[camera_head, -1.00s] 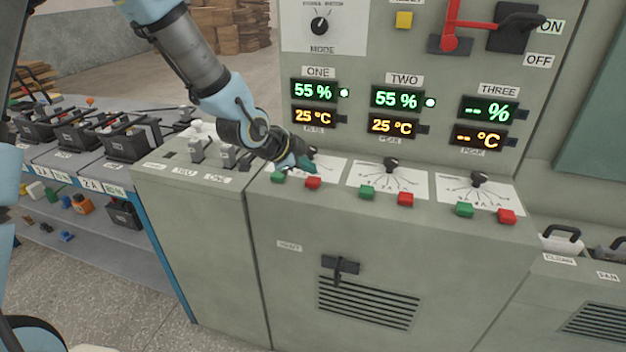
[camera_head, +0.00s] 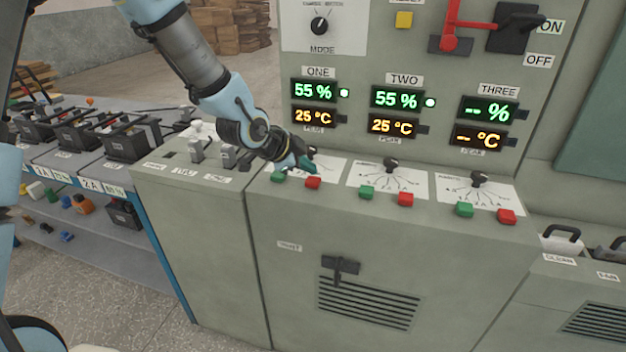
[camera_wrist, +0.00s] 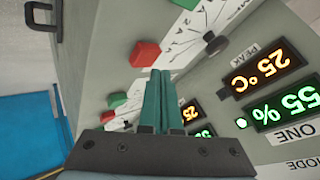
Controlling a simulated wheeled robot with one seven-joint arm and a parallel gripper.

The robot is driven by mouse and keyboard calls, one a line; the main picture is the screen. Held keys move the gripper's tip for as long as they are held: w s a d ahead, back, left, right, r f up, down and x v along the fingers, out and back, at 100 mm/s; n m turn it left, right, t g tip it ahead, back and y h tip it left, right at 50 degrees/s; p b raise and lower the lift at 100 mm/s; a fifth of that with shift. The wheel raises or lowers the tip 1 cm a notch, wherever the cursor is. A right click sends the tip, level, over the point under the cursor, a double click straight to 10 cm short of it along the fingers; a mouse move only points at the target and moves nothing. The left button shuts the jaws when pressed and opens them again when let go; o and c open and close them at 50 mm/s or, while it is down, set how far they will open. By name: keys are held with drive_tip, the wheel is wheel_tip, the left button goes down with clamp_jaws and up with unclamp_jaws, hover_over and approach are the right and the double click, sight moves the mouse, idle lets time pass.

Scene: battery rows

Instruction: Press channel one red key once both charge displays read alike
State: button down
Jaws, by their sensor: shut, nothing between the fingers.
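The channel one red key (camera_head: 313,183) sits on the sloped panel below the ONE displays, right of its green key (camera_head: 278,176). The ONE charge display (camera_head: 313,91) reads 55 %, and the TWO charge display (camera_head: 396,98) also reads 55 %. My gripper (camera_head: 308,165) is shut and empty, its tips just above the red key. In the wrist view my gripper's fingers (camera_wrist: 157,80) end close beside the red key (camera_wrist: 145,53). I cannot tell whether they touch it.
The channel one knob (camera_wrist: 213,42) stands close behind the key. The channel two green key (camera_head: 366,192) and red key (camera_head: 405,199) lie to the right. The THREE display (camera_head: 489,110) shows dashes. Two levers (camera_head: 197,150) stand left of the panel.

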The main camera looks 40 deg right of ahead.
sight(309, 181)
drive_tip(key=shift+f+b, duration=0.45)
drive_tip(key=shift+b, duration=0.05)
drive_tip(key=shift+f+b, duration=0.4)
drive_tip(key=shift+f, duration=0.05)
idle(0.6)
drive_tip(key=shift+r, duration=0.1)
drive_tip(key=shift+r+p, duration=0.6)
drive_tip(key=shift+r, duration=0.2)
drive_tip(key=shift+r, duration=0.1)
drive_tip(key=shift+r+p, duration=1.9)
drive_tip(key=shift+r, duration=0.5)
